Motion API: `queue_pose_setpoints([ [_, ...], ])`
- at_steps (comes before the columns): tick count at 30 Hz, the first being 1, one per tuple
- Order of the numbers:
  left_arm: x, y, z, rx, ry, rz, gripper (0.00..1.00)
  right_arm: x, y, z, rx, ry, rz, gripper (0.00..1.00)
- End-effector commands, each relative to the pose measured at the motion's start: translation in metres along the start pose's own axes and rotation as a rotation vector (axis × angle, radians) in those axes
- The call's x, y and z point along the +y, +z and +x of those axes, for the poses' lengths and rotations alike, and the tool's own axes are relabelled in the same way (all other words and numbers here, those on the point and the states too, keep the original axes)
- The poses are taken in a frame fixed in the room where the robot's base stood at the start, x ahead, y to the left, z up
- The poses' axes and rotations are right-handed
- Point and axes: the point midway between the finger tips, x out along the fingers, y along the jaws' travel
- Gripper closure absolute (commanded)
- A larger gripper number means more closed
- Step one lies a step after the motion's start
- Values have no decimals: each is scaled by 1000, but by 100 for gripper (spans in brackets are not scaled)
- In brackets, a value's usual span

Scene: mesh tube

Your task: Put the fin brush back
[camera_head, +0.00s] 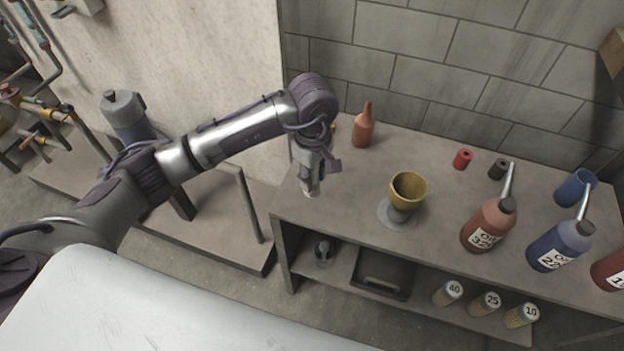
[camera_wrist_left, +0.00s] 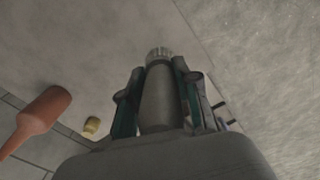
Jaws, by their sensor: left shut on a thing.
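My left gripper (camera_head: 312,180) points down above the left end of the workbench top, left of the yellow cup. In the left wrist view it is shut on the fin brush (camera_wrist_left: 160,98), which shows as a grey tapered body with a pale ribbed end between the two fingers. In the head view only a small pale end of the brush (camera_head: 311,193) shows below the fingers, close to the bench top. I cannot tell whether it touches the surface. My right gripper is not in view.
An orange bottle (camera_head: 364,128) stands behind my gripper. A yellow cup on a grey base (camera_head: 408,190), red (camera_head: 486,225) and blue (camera_head: 560,246) oil bottles and small rolls stand to the right. The lower shelf holds a dark tray (camera_head: 383,272) and numbered containers (camera_head: 486,303).

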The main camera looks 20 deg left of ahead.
Motion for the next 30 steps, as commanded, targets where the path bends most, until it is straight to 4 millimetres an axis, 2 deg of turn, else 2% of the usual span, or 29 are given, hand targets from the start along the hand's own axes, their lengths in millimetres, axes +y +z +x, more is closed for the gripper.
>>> queue_pose_setpoints([
  [6, 16, -16, 14, -2, 1, 1, 100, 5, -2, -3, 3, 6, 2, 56],
  [10, 17, -18, 22, -1, -1, 1, 100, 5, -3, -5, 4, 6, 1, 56],
  [17, 17, -17, 53, -2, -1, 1, 100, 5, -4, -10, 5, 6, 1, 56],
  [28, 17, -18, 59, 1, 2, 2, 100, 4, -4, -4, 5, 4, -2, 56],
  [29, 17, -17, 58, 0, 1, 2, 64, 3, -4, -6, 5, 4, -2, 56],
  [30, 17, -17, 58, 0, 1, 2, 57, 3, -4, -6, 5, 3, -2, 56],
])
